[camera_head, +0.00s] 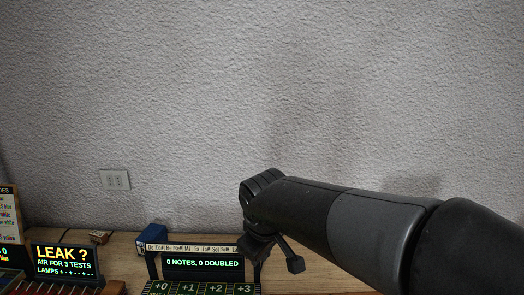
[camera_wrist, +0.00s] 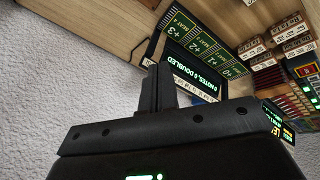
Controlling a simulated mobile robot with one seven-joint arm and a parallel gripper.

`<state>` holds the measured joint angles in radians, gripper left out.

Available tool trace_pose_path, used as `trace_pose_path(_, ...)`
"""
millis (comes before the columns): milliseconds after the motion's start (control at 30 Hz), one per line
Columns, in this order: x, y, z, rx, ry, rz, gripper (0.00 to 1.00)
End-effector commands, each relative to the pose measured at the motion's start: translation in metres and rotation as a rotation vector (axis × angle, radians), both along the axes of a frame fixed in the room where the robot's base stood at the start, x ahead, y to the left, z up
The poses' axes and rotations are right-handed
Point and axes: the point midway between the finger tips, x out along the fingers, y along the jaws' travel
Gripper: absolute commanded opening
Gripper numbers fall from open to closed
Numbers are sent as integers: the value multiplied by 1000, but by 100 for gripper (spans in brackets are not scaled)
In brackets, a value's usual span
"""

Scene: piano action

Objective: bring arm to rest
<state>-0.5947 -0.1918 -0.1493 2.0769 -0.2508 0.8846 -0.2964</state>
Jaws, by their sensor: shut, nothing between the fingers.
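My gripper (camera_wrist: 160,80) shows in the wrist view with its two dark fingers together and nothing between them. In the head view my dark arm reaches in from the lower right. There my gripper (camera_head: 275,249) hangs from the arm's end, in front of the wall and beside the right edge of the "0 NOTES, 0 DOUBLED" display (camera_head: 205,263). This display also shows in the wrist view (camera_wrist: 193,77), beyond the fingers. I cannot tell from the pictures how far the gripper is above the bench.
A wooden bench (camera_head: 335,274) runs along a rough grey wall (camera_head: 200,90). A "LEAK ?" display (camera_head: 65,262) stands at left. A green panel marked +0 to +3 (camera_head: 203,288) lies before the notes display. A blue box (camera_head: 152,239) stands behind. Bench right of the display looks bare.

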Motion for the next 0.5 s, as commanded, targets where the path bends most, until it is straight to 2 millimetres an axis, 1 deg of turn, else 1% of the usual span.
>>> trace_pose_path(33, -12, -22, 3, 36, -2, -68, 0)
trace_pose_path(100, -29, -46, 5, 83, -3, -158, 0)
trace_pose_path(200, -56, -76, 5, 147, -8, -286, 0)
trace_pose_path(300, -85, -102, 1, 209, -18, -414, 0)
trace_pose_path(400, -112, -121, -4, 265, -32, -536, 0)
trace_pose_path(500, -135, -134, -12, 310, -46, -640, 0)
